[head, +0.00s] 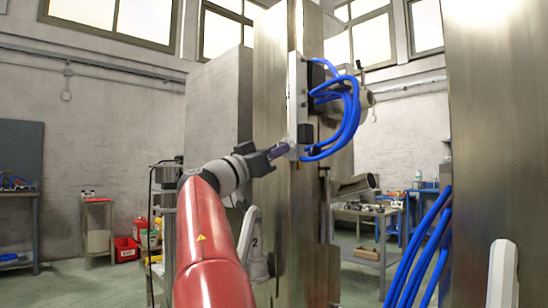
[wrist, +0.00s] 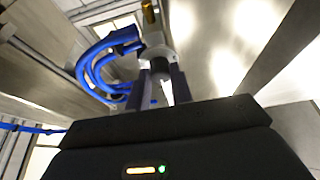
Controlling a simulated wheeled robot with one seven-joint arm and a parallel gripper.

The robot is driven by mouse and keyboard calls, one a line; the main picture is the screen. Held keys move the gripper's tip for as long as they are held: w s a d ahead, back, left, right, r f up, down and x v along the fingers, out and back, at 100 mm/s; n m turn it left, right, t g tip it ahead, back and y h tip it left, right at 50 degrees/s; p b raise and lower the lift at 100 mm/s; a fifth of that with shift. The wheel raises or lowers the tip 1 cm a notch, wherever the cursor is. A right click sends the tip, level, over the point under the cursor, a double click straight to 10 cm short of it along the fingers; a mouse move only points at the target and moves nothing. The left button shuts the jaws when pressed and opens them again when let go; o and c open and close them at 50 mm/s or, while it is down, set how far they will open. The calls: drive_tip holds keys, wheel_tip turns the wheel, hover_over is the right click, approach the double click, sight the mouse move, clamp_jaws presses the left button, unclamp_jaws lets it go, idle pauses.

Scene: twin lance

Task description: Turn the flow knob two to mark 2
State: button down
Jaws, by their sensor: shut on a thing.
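My gripper (wrist: 160,84) is shut on a dark round knob (wrist: 160,70), which I take to be flow knob two. The knob sits between the two fingertips, below a pale fitting (wrist: 155,50) in the wrist view. In the head view my gripper (head: 283,149) reaches from the left to the lower part of a narrow pale upright panel (head: 296,85). The knob is hidden there behind the fingers. I cannot read any scale or marks, so the knob's setting cannot be told.
Blue hoses (head: 350,118) loop out to the right of the panel, close to my gripper; they show in the wrist view too (wrist: 92,68). Tall metal columns (head: 270,110) stand behind and beside it. More blue hoses (head: 420,250) hang at lower right. A workbench (head: 368,252) stands behind.

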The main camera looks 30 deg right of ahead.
drive_tip(key=shift+s+r+n+t+y+b, duration=0.1)
drive_tip(key=shift+n+t+y+b, duration=0.25)
drive_tip(key=shift+n+t, duration=1.05)
drive_tip(key=shift+s+n+t+y+b, duration=0.15)
drive_tip(key=shift+n+t+y, duration=0.25)
drive_tip(key=shift+n, duration=2)
drive_tip(key=shift+s+r+n+t+y+b, duration=0.2)
drive_tip(key=shift+n+t+y, duration=0.45)
drive_tip(key=shift+n, duration=1.25)
drive_tip(key=shift+w+f+t, duration=0.15)
drive_tip(key=shift+t, duration=0.2)
drive_tip(key=c, duration=1.2)
unclamp_jaws()
drive_tip(key=shift+c, duration=0.2)
